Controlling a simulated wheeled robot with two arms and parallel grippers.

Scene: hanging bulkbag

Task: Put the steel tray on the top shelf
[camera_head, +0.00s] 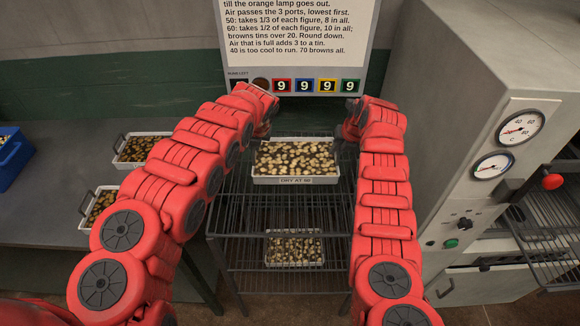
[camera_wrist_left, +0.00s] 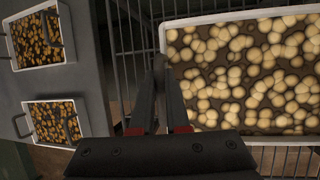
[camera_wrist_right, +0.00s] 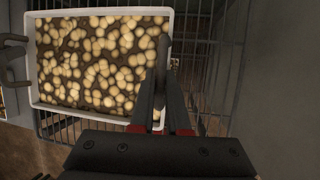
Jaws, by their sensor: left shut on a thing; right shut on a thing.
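A pale steel tray (camera_head: 296,180) labelled "DRY AT 60" and filled with pale brown mushroom-like pieces is level at the top of the wire rack (camera_head: 282,213). My left gripper (camera_head: 262,134) is shut at its left end; the left wrist view shows the tray's rim (camera_wrist_left: 166,45) beside the fingers (camera_wrist_left: 160,68). My right gripper (camera_head: 343,136) is shut at its right end, and the right wrist view shows the fingers (camera_wrist_right: 162,50) at the tray's rim (camera_wrist_right: 85,12). The handles are mostly hidden by the fingers. I cannot tell whether the tray touches the rack's top shelf.
Another filled tray (camera_head: 293,260) is on a lower rack shelf. Two filled trays (camera_head: 141,164) (camera_head: 86,222) and a blue bin (camera_head: 12,157) are on the grey table (camera_head: 45,195) at left. A grey cabinet with gauges (camera_head: 460,150) stands close at right. A sign (camera_head: 298,30) is behind.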

